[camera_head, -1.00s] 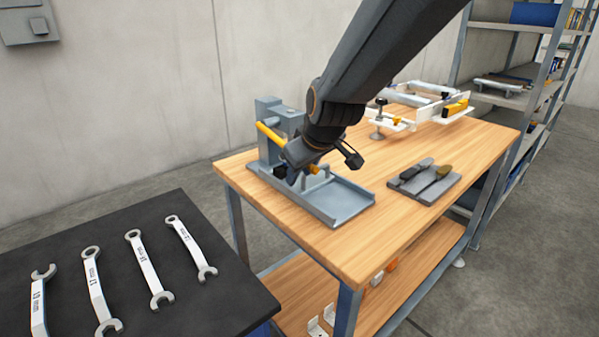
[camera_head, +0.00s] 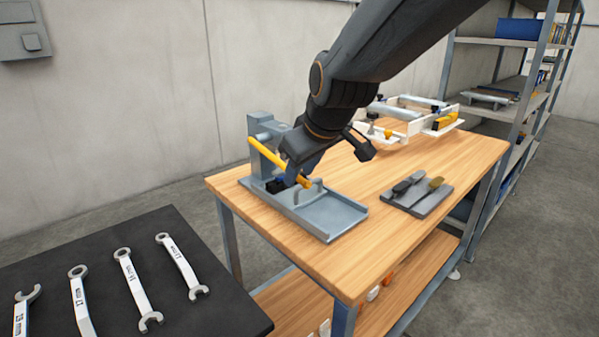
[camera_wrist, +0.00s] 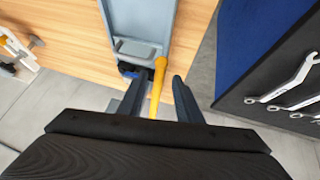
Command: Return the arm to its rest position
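My gripper (camera_head: 292,182) is at the grey press-like fixture (camera_head: 335,215) on the wooden bench, low over its base. The fixture has an upright block at its back left and a yellow lever (camera_head: 268,155). In the wrist view my gripper (camera_wrist: 158,85) has its two dark fingers apart. The yellow lever (camera_wrist: 157,88) runs between them with visible gaps on both sides. My arm reaches down from the upper right in the head view. The fingertips are partly hidden by my wrist there.
A white fixture (camera_head: 400,125) stands at the back. A dark table with several wrenches (camera_head: 135,285) is at the lower left. Shelves (camera_head: 500,95) stand behind on the right.

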